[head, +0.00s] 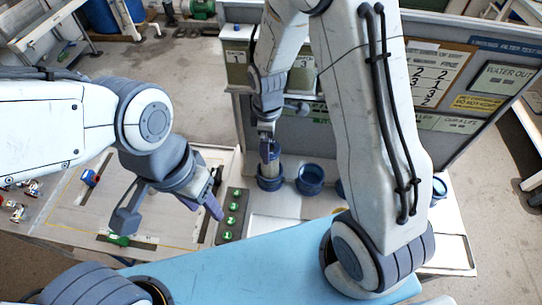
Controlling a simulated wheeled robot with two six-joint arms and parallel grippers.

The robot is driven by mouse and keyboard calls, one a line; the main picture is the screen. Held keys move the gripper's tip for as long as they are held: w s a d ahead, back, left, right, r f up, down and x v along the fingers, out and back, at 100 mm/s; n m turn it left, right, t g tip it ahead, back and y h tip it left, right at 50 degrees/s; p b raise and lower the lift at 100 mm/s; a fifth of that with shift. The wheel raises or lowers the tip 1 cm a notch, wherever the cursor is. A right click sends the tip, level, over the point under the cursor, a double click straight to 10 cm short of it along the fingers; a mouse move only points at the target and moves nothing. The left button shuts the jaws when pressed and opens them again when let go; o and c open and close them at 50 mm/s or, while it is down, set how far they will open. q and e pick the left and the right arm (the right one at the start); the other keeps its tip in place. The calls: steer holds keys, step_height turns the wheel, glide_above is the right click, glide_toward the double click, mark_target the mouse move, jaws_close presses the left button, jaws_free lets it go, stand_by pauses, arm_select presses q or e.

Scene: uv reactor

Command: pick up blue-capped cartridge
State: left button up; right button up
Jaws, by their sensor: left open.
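A cartridge with a blue cap (269,149) and pale body stands upright in a blue ring holder (270,182) on the bench, left of another blue ring. My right gripper (268,126) is directly above the cap, small and partly hidden; I cannot tell whether its fingers are around it. My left gripper (167,214) is open and empty over the grey work mat, fingers spread. A small blue piece with some red (90,177) lies on the mat to its left; I cannot tell whether it is a cartridge. A green piece (119,240) lies near its left fingertip.
More blue ring holders (310,180) stand to the right, partly behind my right arm. A dark strip with several green round marks (232,208) lies beside the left gripper. A grey panel with signs (450,125) rises behind. Small red and white parts (20,205) lie far left.

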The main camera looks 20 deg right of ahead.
mark_target(270, 164)
steer(key=shift+a+f+b, duration=0.15)
steer(key=shift+f+b, duration=0.15)
steer(key=shift+f, duration=0.1)
step_height(270, 164, down, 2)
steer(key=shift+f+b, duration=0.1)
steer(key=shift+b, duration=0.8)
steer(key=f+b, duration=0.2)
steer(key=f, duration=0.1)
steer(key=f+b, duration=0.1)
steer(key=b, duration=0.1)
steer(key=shift+w+d+f, duration=0.1)
steer(key=shift+d+f, duration=0.2)
steer(key=shift+d, duration=0.1)
steer(key=c, duration=1.4)
steer(key=shift+r, duration=0.2)
